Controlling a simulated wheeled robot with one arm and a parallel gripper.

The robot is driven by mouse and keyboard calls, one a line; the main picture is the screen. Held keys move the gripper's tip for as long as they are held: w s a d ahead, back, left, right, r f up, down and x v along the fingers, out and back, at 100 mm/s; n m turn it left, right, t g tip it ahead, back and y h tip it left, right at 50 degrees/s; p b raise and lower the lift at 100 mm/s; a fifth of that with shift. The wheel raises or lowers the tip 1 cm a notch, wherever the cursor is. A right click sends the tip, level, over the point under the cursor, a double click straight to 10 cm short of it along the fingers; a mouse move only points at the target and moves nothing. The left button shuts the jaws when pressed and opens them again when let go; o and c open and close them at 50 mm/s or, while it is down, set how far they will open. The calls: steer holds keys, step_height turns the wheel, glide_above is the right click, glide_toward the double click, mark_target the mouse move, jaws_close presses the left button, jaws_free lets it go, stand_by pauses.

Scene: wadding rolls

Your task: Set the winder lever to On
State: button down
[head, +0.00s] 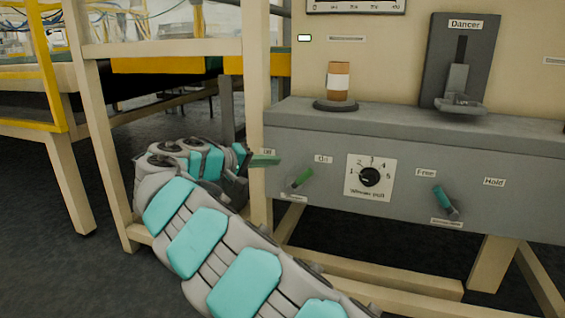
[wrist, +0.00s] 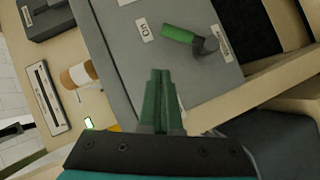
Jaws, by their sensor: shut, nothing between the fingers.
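The winder lever (head: 301,178) has a green handle and sits on the front of the grey panel. Its handle tilts up and right, toward the "On" label (head: 323,159). In the wrist view the lever (wrist: 177,33) lies beyond my fingertips, with its handle pointing toward the "On" label (wrist: 145,30) side. My gripper (head: 265,160) is shut and empty, left of the lever and apart from it. Its green fingers also show in the wrist view (wrist: 160,75). The label at the left, behind my fingers, is partly hidden.
Right of the lever are a numbered dial (head: 370,177) and a second green lever (head: 443,198) between "Free" and "Hold". A brown spool (head: 339,82) and the Dancer unit (head: 459,75) stand above. A beige frame post (head: 256,70) rises close behind my gripper.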

steer(key=v, duration=0.5)
steer(key=shift+s+d+r, duration=0.1)
steer(key=shift+s+r, duration=0.1)
steer(key=shift+r, duration=0.1)
steer(key=s+d+r+m+g+p, duration=0.1)
steer(key=s+d+r+g+p, duration=0.15)
steer(key=d, duration=0.65)
steer(key=s+d+r+m+g+p, duration=0.1)
steer(key=s+d+r+m+g, duration=0.15)
steer(key=d, duration=0.65)
steer(key=s+d+f+g+y+p, duration=0.1)
steer(key=s+d+g+y+p, duration=0.15)
steer(key=s+d, duration=0.8)
steer(key=s+d+f+m+g+y+p, duration=0.1)
steer(key=s+f+y+p, duration=0.15)
steer(key=s, duration=0.45)
steer(key=s+d+f+g+y+p, duration=0.15)
steer(key=s+f, duration=0.25)
steer(key=s, duration=0.4)
steer(key=s+a+f+y, duration=0.2)
steer(key=s+a+f, duration=0.2)
steer(key=s, duration=0.4)
steer(key=s+a+f+n+g+y+p, duration=0.1)
steer(key=s+a+f+y, duration=0.2)
steer(key=s+a, duration=0.3)
steer(key=shift+s+a+f, duration=0.2)
steer(key=shift+s+f, duration=0.65)
steer(key=shift+s, duration=0.3)
